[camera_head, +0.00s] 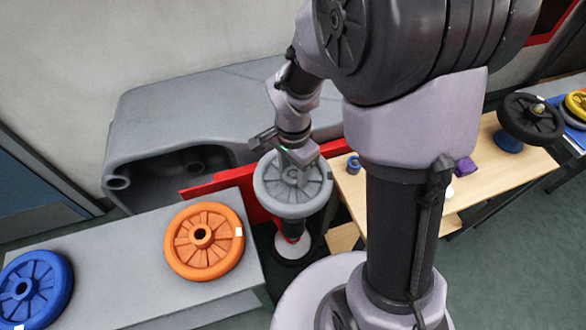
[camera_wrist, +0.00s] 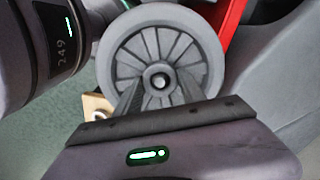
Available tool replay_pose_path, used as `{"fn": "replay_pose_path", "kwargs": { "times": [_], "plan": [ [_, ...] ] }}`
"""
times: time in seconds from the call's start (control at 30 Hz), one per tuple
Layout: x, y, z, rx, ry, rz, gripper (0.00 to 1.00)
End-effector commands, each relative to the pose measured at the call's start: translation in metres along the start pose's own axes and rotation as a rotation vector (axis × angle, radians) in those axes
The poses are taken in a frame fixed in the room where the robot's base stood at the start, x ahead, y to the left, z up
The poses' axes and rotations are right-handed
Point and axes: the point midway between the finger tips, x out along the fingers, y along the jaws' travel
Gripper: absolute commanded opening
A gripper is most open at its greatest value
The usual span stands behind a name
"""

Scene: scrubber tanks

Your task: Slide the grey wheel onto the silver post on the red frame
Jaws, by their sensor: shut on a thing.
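The grey wheel (camera_head: 291,208) is spoked and lies roughly flat in the head view, in front of the red frame (camera_head: 213,186). My gripper (camera_head: 296,160) reaches down onto the wheel's middle from above and is shut on it. In the wrist view the wheel (camera_wrist: 211,62) fills the upper middle, with my gripper's dark fingers (camera_wrist: 160,92) at its hub. A small pale round spot shows in the hub hole; I cannot tell whether it is the silver post. The post is not otherwise visible. The red frame (camera_wrist: 232,14) shows beside the wheel's upper right.
An orange wheel (camera_head: 182,241) and a blue wheel (camera_head: 46,279) lie on a grey bench (camera_head: 120,262) at left. A grey machine shell (camera_head: 190,105) stands behind. A wooden table (camera_head: 480,170) at right carries a black wheel (camera_head: 518,124) on a blue stand.

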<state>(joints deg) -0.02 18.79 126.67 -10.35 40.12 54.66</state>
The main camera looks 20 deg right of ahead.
Motion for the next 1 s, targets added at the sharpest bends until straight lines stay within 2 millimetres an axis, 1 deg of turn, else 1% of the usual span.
{"fn": "replay_pose_path", "kwargs": {
  "times": [1.0],
  "plan": [
    [0.0055,-0.0004,-0.0002,0.0,0.001,-0.001,0.0]
  ]
}}
